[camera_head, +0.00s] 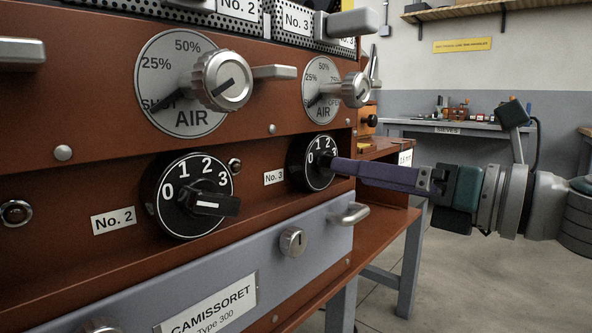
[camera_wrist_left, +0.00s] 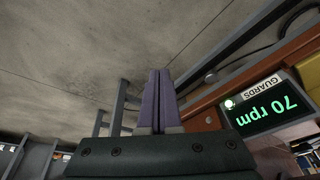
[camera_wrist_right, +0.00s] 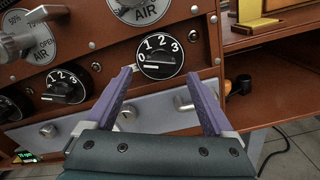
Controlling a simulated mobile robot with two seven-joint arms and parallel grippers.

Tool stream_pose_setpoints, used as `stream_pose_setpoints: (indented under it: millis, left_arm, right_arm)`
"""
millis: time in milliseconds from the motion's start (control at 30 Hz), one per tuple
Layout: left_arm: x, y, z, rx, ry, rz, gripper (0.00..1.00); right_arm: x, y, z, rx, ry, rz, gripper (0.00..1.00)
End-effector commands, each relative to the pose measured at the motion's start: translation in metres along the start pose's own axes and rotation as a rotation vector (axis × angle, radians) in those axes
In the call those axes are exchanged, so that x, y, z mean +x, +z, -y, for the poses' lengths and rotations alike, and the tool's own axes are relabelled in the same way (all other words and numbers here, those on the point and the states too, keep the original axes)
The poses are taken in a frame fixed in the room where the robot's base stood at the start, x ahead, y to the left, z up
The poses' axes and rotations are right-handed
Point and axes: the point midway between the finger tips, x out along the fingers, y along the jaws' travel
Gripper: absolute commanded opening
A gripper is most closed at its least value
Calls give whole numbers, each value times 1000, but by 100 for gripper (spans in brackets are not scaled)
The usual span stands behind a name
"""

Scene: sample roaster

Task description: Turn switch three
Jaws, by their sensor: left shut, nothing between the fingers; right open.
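The switch No. 3 dial (camera_head: 318,150), black with white numerals 0 to 3, sits at the right end of the brown panel. It also shows in the right wrist view (camera_wrist_right: 160,42), where its black knob lies roughly level, with a white mark at the left near 0. My right gripper (camera_wrist_right: 160,73) is open, its purple fingers either side of the dial's lower part in that view. In the head view its fingers (camera_head: 345,167) reach the dial's right side and hide the knob; contact cannot be told. My left gripper (camera_wrist_left: 158,72) is shut and empty, away over the floor.
The No. 2 switch (camera_head: 193,195) stands to the left. Air dials (camera_head: 322,75) with metal knobs are above. A grey drawer (camera_head: 225,275) with a handle (camera_head: 350,214) lies below. The left wrist view shows a 70 rpm display (camera_wrist_left: 265,113). Open floor lies right.

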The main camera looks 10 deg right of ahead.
Motion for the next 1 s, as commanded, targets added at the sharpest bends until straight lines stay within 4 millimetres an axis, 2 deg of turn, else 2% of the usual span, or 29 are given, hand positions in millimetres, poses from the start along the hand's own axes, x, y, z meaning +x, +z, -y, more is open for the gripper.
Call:
stream_pose_setpoints:
  millis: [100, 200, 567, 1000]
  left_arm:
    - [1, 0, 0, 1, 0, 0, 0]
    - [2, 1, 0, 2, -1, 0, 0]
    - [2, 1, 2, 10, -7, 2, 0]
    - [2, 1, 2, 9, -6, 2, 0]
  right_arm:
    - [17, 0, 0, 2, 2, 2, 88]
    - [26, 0, 0, 2, 1, 1, 88]
    - [32, 0, 0, 1, 0, 0, 88]
    - [32, 0, 0, 1, 0, 0, 40]
